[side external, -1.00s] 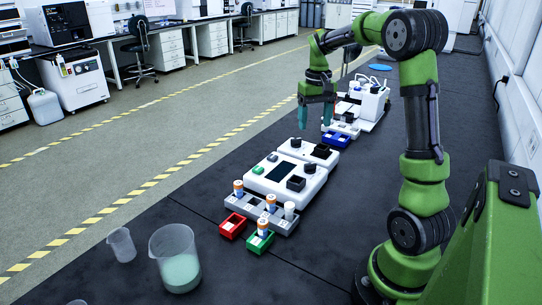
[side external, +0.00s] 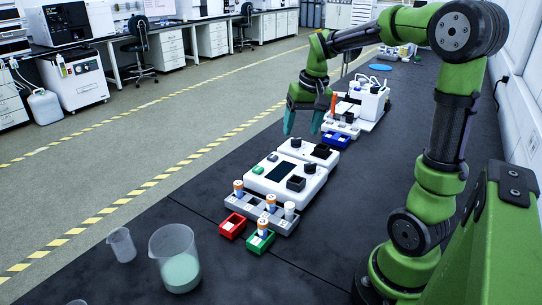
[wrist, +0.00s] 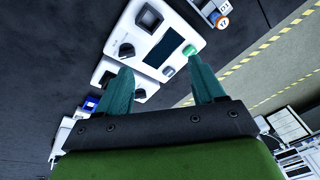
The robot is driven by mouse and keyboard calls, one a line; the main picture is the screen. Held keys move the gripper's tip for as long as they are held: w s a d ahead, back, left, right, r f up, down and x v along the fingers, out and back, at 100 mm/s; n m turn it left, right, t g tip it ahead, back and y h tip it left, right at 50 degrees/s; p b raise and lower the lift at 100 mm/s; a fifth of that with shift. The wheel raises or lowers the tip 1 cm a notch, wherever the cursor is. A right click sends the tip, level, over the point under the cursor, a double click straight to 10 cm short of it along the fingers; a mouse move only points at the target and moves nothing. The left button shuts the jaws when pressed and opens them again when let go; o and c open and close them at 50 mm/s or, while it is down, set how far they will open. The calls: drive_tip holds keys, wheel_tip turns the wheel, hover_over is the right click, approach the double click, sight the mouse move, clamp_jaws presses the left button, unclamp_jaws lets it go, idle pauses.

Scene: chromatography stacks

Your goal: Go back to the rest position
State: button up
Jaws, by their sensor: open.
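My gripper (side external: 303,122) is open and empty, with its two teal fingers apart and pointing down. In the side external view it hangs in the air above the far end of the white device (side external: 285,178) with the dark screen. In the wrist view the fingers of my gripper (wrist: 165,90) are spread with nothing between them. The white device (wrist: 140,35) with its screen, knobs and green button shows beyond the fingertips.
A grey rack (side external: 240,206) with orange-and-white vials stands before the device, beside a red tray (side external: 232,227) and a green tray (side external: 260,243). A blue tray (side external: 335,140) lies farther back. A beaker (side external: 175,258) and a smaller beaker (side external: 121,245) stand at the front left.

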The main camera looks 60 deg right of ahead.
drive_tip(key=s+a+r+n+t+y, duration=0.1)
drive_tip(key=s+a, duration=0.3)
drive_tip(key=a, duration=0.5)
drive_tip(key=s+a+r+n+t+y, duration=0.1)
drive_tip(key=s+a+n+t, duration=0.2)
drive_tip(key=a, duration=0.7)
drive_tip(key=shift+s+a+r+t, duration=0.15)
drive_tip(key=shift+s+a+t, duration=0.25)
drive_tip(key=shift+s, duration=0.5)
drive_tip(key=shift+d, duration=0.1)
